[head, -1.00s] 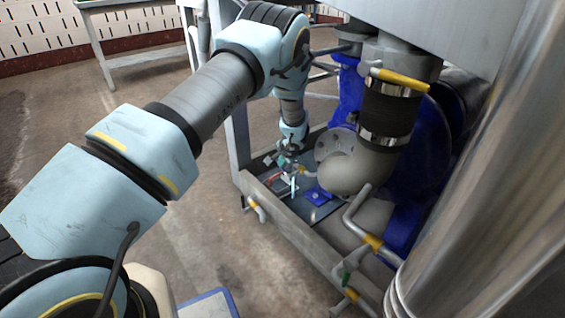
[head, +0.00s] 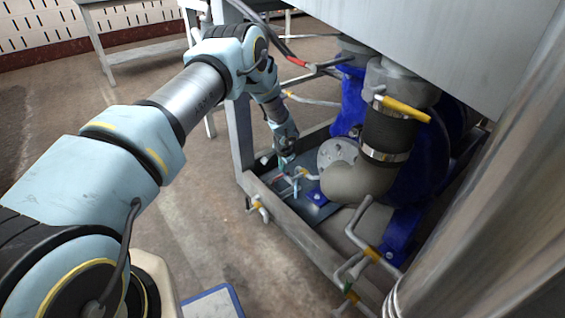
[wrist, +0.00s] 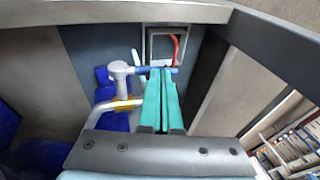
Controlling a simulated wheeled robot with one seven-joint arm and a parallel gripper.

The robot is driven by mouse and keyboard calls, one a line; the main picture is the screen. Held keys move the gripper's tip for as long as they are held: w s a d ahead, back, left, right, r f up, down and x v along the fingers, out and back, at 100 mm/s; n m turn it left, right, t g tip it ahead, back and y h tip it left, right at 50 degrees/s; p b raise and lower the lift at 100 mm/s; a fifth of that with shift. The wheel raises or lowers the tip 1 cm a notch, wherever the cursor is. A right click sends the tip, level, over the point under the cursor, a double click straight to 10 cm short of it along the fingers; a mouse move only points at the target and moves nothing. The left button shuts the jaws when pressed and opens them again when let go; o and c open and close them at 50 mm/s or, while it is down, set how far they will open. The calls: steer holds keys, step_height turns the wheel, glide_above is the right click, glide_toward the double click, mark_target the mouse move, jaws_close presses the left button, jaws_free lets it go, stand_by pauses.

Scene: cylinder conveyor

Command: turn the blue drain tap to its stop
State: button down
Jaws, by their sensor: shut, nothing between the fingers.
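The blue drain tap handle (wrist: 141,70) is a short bar that sticks out sideways from a pale grey pipe fitting (wrist: 120,69) in the wrist view. My gripper (wrist: 161,73) has green fingers pressed together with nothing between them. Its fingertips overlap the handle's right part in the picture; I cannot tell whether they touch it. In the head view my gripper (head: 284,163) points down into the frame's near corner, where the tap is too small to make out clearly.
A grey metal frame (head: 305,237) surrounds the low space. A grey pipe elbow (head: 355,184) and blue pump body stand to the right. Yellow-banded pipes (head: 258,208) stick out along the frame's front. A red curved piece (wrist: 176,48) lies beyond the handle.

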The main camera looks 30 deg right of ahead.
steer(key=shift+w+a+f+b, duration=0.15)
steer(key=shift+w+f+b, duration=0.4)
steer(key=shift+f+b, duration=0.05)
steer(key=shift+f, duration=0.1)
stand_by(0.4)
step_height(320, 180, up, 14)
steer(key=a+p, duration=0.2)
steer(key=p, duration=0.2)
steer(key=shift+s+a, duration=0.2)
steer(key=shift+a, duration=0.15)
